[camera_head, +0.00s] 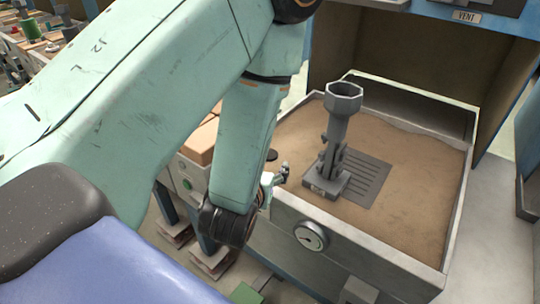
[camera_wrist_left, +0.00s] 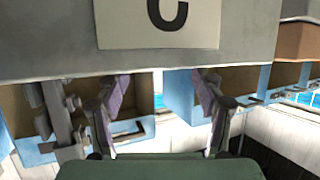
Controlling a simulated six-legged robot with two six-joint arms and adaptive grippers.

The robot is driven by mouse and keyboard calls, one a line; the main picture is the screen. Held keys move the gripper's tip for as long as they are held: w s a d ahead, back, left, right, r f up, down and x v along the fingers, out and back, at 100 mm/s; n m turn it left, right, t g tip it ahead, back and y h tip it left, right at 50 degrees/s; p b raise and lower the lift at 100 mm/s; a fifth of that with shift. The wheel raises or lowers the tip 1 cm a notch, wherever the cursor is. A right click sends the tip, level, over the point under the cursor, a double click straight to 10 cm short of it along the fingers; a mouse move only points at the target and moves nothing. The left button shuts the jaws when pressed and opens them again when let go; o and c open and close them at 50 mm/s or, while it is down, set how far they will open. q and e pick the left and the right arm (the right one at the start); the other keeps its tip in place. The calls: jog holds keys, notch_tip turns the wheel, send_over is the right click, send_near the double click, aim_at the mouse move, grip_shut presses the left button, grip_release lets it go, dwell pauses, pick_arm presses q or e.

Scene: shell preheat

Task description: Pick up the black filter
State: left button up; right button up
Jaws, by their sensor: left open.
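A small dark disc (camera_head: 271,155) shows in the head view near the left edge of the sand box, just behind my left gripper; it may be the black filter, but it is too small to tell. My left gripper (camera_head: 280,174) is at the box's near left corner, partly hidden by my forearm and dark wrist. In the left wrist view its two fingers (camera_wrist_left: 160,112) are spread apart with nothing between them. No black filter shows in that wrist view. My right gripper is in neither view.
A sand-filled metal box (camera_head: 420,262) with a round gauge (camera_head: 311,236) holds a grey funnel-topped stand (camera_head: 338,130) beside a slotted plate (camera_head: 368,180). Brown blocks (camera_head: 200,142) lie left of it. In the wrist view, a grey panel with a "C" label (camera_wrist_left: 190,25) spans the top.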

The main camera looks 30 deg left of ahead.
pick_arm(q)
jog(key=shift+w+a+f, duration=0.4)
jog(key=shift+w+a, duration=0.05)
jog(key=shift+w, duration=0.25)
jog(key=b+x, duration=0.1)
jog(key=x, duration=0.2)
jog(key=shift+w+a+b, duration=0.15)
jog(key=shift+a+b, duration=0.15)
jog(key=shift+b, duration=0.1)
jog(key=shift+w+a+f, duration=0.1)
jog(key=shift+w+f, duration=0.05)
jog(key=shift+w, duration=0.2)
jog(key=shift+s, duration=0.1)
jog(key=shift+c, duration=0.7)
jog(key=c, duration=0.8)
